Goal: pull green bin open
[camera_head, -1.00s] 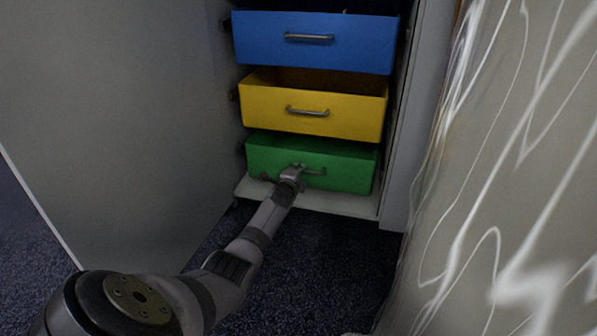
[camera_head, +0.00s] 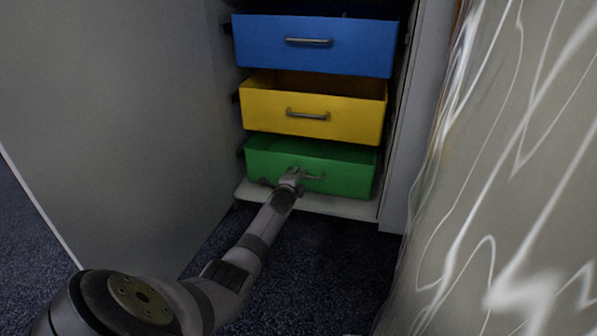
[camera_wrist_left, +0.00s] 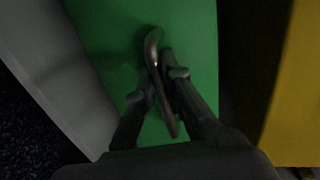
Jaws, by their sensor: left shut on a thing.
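The green bin (camera_head: 345,176) is the lowest of the drawers in the cabinet, and its open top shows a dark inside. Its metal bar handle (camera_head: 315,177) is on the front face. My left gripper (camera_head: 294,174) is at the left part of that handle. In the left wrist view the green front (camera_wrist_left: 110,30) fills the middle, and my left gripper's fingers (camera_wrist_left: 160,82) are on either side of the handle (camera_wrist_left: 152,45), shut on it. My right gripper is not in view.
The yellow bin (camera_head: 350,117) and blue bin (camera_head: 350,55) sit above the green one. A grey cabinet door (camera_head: 120,120) stands open at left. A patterned cloth (camera_head: 520,180) hangs at right. Dark carpet (camera_head: 320,260) is clear in front.

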